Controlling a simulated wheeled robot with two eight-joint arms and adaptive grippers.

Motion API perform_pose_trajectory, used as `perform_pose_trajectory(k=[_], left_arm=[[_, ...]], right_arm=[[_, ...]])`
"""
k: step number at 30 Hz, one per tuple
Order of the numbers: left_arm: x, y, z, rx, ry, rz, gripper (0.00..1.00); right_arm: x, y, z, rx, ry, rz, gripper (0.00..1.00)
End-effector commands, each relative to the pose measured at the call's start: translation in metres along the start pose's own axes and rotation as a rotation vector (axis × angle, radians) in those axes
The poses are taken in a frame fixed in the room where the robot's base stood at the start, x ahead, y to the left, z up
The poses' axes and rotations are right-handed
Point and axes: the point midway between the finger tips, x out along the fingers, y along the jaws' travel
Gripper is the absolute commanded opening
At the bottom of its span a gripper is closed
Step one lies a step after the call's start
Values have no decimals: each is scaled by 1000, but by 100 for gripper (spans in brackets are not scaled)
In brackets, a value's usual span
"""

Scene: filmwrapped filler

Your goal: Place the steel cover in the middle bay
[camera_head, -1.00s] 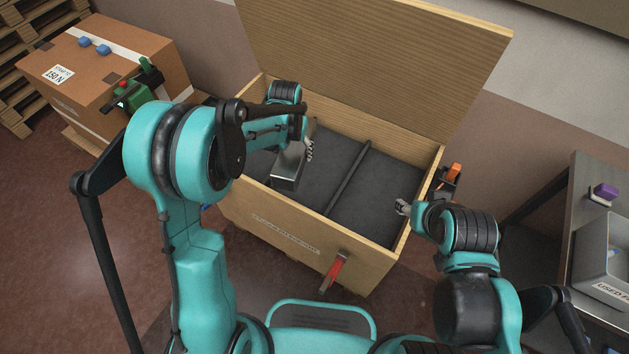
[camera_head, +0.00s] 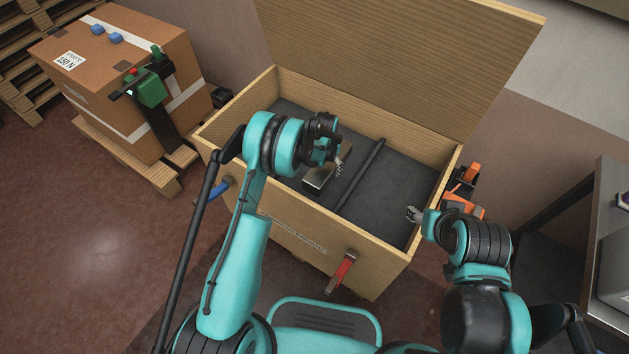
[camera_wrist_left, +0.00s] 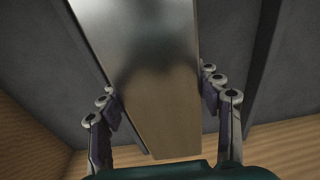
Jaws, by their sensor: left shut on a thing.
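The steel cover (camera_head: 319,180) is a shiny grey metal piece inside the wooden crate (camera_head: 385,262), left of a dark divider bar (camera_head: 361,175). My left gripper (camera_head: 338,166) is shut on it. In the left wrist view the cover (camera_wrist_left: 158,60) lies between the two fingers (camera_wrist_left: 160,95), with a dark bar on each side of it, so it is over or in the middle bay. I cannot tell whether it touches the grey lining (camera_head: 395,190). My left arm hides the crate's left part. My right gripper (camera_head: 414,214) is at the crate's right wall, its opening unclear.
The crate's lid (camera_head: 400,60) stands open at the back. A red clamp (camera_head: 341,272) is on the front wall, and an orange tool (camera_head: 466,190) is by the right wall. A carton (camera_head: 125,75) stands at left and a metal table (camera_head: 610,230) at right.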

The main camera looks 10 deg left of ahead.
Motion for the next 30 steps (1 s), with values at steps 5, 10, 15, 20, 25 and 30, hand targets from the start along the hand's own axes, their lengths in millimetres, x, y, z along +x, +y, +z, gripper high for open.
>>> perform_pose_trajectory(k=[5,10,15,20,25,30], left_arm=[[21,-26,27,-2,0,0,14],[26,-37,37,1,0,1,14],[40,-38,40,1,0,1,14],[64,-38,42,1,1,1,14],[66,-37,43,1,1,0,14],[66,-37,43,1,0,1,14]], right_arm=[[13,0,9,0,0,0,49],[16,0,12,0,0,0,49],[22,0,16,0,0,0,49],[33,0,24,0,0,0,49],[32,0,23,0,0,0,49],[32,0,23,0,0,0,49]])
